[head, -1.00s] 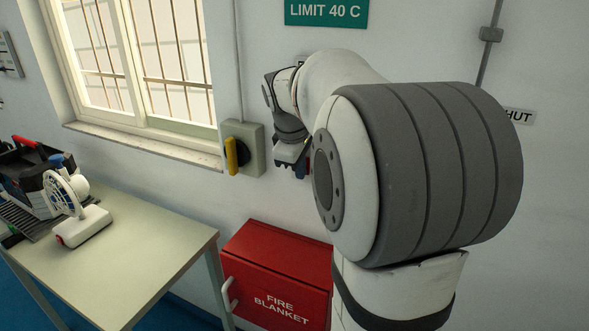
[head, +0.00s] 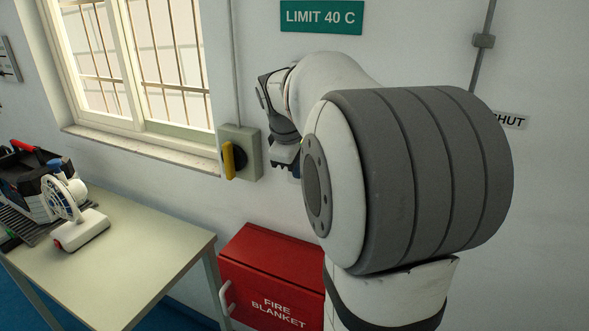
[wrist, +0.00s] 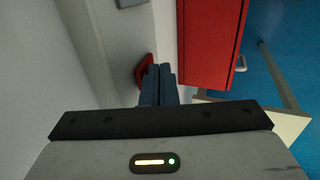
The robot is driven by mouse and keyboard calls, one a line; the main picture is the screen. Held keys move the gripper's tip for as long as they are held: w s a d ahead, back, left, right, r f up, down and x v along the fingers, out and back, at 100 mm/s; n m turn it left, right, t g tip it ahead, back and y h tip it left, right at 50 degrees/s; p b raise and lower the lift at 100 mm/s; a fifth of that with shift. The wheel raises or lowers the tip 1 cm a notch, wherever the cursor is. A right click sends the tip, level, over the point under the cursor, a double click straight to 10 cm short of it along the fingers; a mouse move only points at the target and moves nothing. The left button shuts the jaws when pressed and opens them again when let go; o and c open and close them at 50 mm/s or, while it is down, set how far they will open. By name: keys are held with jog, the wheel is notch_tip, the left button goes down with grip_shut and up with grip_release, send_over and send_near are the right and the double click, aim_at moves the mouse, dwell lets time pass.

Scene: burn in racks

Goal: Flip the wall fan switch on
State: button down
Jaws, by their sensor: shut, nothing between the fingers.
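My gripper (wrist: 159,70) is shut and empty, its two dark blue fingers together. In the wrist view a small red part (wrist: 143,69) on the pale wall is right beside the fingertips on their left; I cannot tell whether they touch. It may be the fan switch, but no label shows. In the head view my gripper (head: 293,172) is close to the wall, just right of a grey-green box (head: 250,148) with an upright yellow handle (head: 229,160). My arm hides the wall behind it and most of the fingers.
A red fire blanket cabinet (head: 265,265) stands below my gripper and shows in the wrist view (wrist: 196,45). A table (head: 140,255) at left holds a small white fan (head: 75,220) and a toolbox. A grey box (wrist: 130,2) is at the wrist view's top edge.

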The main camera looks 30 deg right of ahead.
jog(key=shift+r, duration=0.1)
dwell(0.3)
jog(key=s+a+r, duration=0.5)
jog(key=a+r, duration=0.2)
jog(key=r, duration=0.1)
jog(key=shift+s+a+b, duration=0.3)
jog(key=shift+b, duration=0.1)
